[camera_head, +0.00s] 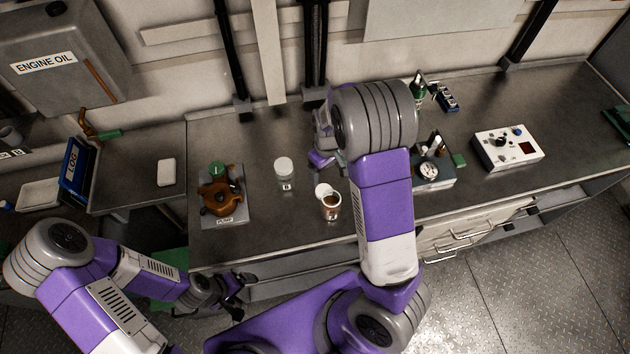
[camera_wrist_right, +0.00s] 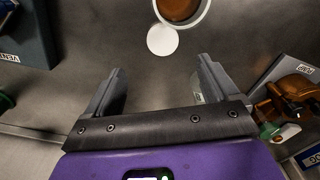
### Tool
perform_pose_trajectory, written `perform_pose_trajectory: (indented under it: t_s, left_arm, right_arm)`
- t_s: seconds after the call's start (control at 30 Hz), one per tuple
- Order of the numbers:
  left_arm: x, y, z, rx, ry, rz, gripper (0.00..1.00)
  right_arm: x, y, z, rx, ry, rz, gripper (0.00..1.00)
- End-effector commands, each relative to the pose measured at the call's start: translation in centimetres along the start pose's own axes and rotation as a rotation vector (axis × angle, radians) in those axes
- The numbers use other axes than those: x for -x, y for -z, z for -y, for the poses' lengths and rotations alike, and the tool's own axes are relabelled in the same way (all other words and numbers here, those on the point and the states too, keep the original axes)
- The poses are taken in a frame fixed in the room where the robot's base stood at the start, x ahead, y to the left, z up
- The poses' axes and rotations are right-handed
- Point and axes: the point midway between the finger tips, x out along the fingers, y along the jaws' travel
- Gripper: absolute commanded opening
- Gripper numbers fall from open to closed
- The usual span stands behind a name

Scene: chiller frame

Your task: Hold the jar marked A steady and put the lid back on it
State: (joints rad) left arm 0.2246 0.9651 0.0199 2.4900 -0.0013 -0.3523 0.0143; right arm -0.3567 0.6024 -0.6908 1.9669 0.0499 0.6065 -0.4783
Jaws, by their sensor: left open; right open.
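An open jar (camera_head: 331,207) with brown contents stands upright on the bench; I cannot read its letter. It is at the top edge of the right wrist view (camera_wrist_right: 183,8). A white round lid (camera_head: 322,190) lies beside it on the far side, and shows as a flat disc in the right wrist view (camera_wrist_right: 162,40). A closed jar marked B (camera_head: 284,173) stands to the left. My right gripper (camera_wrist_right: 160,68) is open and empty above the bench, behind the lid; my forearm partly hides it in the head view. My left gripper (camera_head: 241,294) is open and empty before the bench's front edge.
A brown pump (camera_head: 221,197) on a grey plate stands left of the jars. A vent block (camera_head: 432,174) with a gauge and a white control box (camera_head: 508,148) stand to the right. A white block (camera_head: 166,172) lies at left. The bench in front of the jars is clear.

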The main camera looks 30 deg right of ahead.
Motion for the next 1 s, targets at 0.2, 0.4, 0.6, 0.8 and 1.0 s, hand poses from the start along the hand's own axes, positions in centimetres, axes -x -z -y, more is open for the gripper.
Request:
perform_pose_trajectory:
  t_s: [0.2,0.4,0.6,0.8,1.0]
  left_arm:
    - [-2.4,0.1,0.9,0.000,0.000,0.001,0.94]
    - [-2.6,0.1,1.0,0.000,0.000,0.001,0.94]
    - [-2.5,0.1,0.9,0.000,0.000,0.000,0.94]
    - [-2.7,0.1,1.0,0.000,0.000,0.000,0.94]
    - [-2.8,0.1,1.1,0.000,0.000,0.000,0.94]
  right_arm:
    - [-2.5,0.0,0.0,0.000,0.000,0.000,0.88]
    - [-2.8,0.0,0.0,-0.001,0.000,-0.001,0.88]
    - [-2.7,0.0,0.0,-0.001,0.000,-0.001,0.88]
    - [-3.9,-0.1,0.0,-0.002,-0.001,0.002,0.88]
    - [-5.2,0.0,0.1,0.000,0.000,0.000,0.88]
